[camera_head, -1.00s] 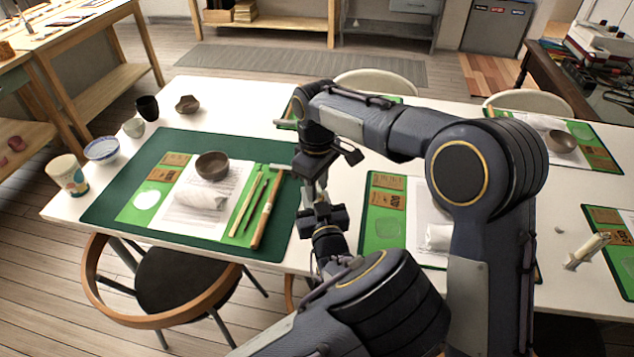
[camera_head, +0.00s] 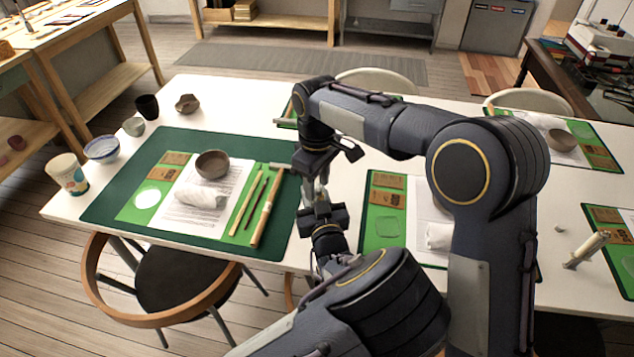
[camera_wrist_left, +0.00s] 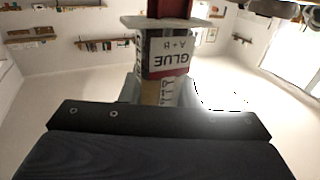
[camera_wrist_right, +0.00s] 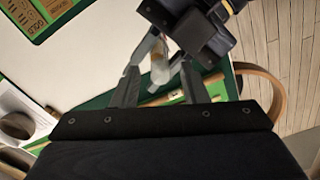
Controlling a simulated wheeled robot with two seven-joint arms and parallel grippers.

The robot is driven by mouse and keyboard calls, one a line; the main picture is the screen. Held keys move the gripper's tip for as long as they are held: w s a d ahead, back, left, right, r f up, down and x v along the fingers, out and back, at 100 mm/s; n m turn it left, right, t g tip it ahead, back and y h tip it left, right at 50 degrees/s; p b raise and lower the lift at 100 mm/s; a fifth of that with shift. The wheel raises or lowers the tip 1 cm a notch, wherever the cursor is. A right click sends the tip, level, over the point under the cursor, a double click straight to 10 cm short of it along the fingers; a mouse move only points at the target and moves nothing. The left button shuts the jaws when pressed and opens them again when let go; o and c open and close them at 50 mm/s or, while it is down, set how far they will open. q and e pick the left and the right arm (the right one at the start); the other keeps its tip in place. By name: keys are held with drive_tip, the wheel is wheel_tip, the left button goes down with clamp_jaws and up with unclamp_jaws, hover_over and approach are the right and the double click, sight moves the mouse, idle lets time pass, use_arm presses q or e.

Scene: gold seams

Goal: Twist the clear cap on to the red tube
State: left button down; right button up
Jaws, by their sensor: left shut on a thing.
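A tube labelled "GLUE A+B" (camera_wrist_left: 168,58) stands between the fingers of my left gripper (camera_wrist_left: 160,92), which is shut on it. A grey flange and a red part (camera_wrist_left: 168,8) show above the label in the left wrist view. In the head view my left gripper (camera_head: 323,214) points up, just below my right gripper (camera_head: 317,180), which points down. The join with the tube is hidden.
The white table (camera_head: 225,92) bears a dark green mat (camera_head: 130,165) with a brown bowl (camera_head: 212,164), a white roll and wooden tools, left of my grippers. Cups and bowls stand at the table's left end. A second green mat (camera_head: 382,228) lies to the right.

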drive_tip(key=shift+r, duration=2.05)
wheel_tip(320, 180, up, 4)
drive_tip(key=shift+f, duration=0.25)
drive_tip(key=shift+f, duration=4.05)
